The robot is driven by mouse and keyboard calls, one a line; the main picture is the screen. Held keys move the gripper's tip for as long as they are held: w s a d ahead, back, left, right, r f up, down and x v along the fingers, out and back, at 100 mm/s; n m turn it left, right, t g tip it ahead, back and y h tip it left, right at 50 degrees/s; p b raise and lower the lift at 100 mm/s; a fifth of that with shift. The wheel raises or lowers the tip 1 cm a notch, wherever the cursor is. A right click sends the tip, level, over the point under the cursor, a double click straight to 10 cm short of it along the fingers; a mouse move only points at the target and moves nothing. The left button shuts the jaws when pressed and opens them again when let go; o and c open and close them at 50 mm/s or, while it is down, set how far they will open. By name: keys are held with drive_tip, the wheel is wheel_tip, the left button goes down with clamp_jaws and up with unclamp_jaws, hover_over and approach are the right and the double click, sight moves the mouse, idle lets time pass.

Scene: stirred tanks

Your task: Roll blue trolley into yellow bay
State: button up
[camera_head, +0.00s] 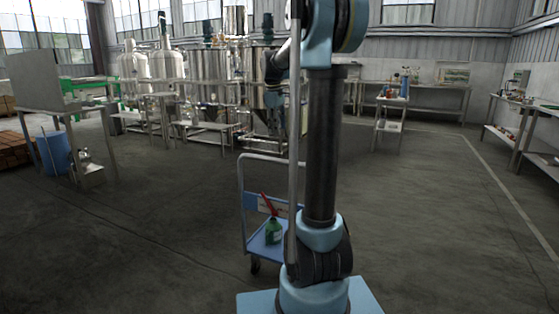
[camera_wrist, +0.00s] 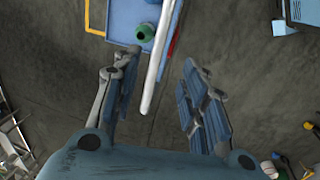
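The blue trolley (camera_head: 262,243) stands on the floor just left of my arm in the head view, partly hidden by it. It has a grey tube handle (camera_head: 241,190), and a green container (camera_head: 273,232) with a red part stands on its deck. The wrist view shows the blue deck (camera_wrist: 125,22) at the top with the green container. My gripper (camera_wrist: 160,58) is open. A pale bar (camera_wrist: 156,68), apparently the trolley handle, runs between its fingers in that view; I cannot tell its depth or contact.
Steel tanks (camera_head: 208,76) and benches line the back. A steel table (camera_head: 65,105) with a blue drum (camera_head: 55,153) stands left. A small stand (camera_head: 388,127) is at back right, with benches along the right wall. The middle floor is mostly clear.

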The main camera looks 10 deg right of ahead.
drive_tip(key=f, duration=0.5)
drive_tip(key=w+d+f, duration=0.1)
drive_tip(key=f, duration=0.4)
drive_tip(key=w+f, duration=0.1)
drive_tip(key=f, duration=0.4)
drive_tip(key=shift+w+d+f, duration=0.2)
drive_tip(key=shift+d+f, duration=0.05)
drive_tip(key=shift+d, duration=0.15)
clamp_jaws()
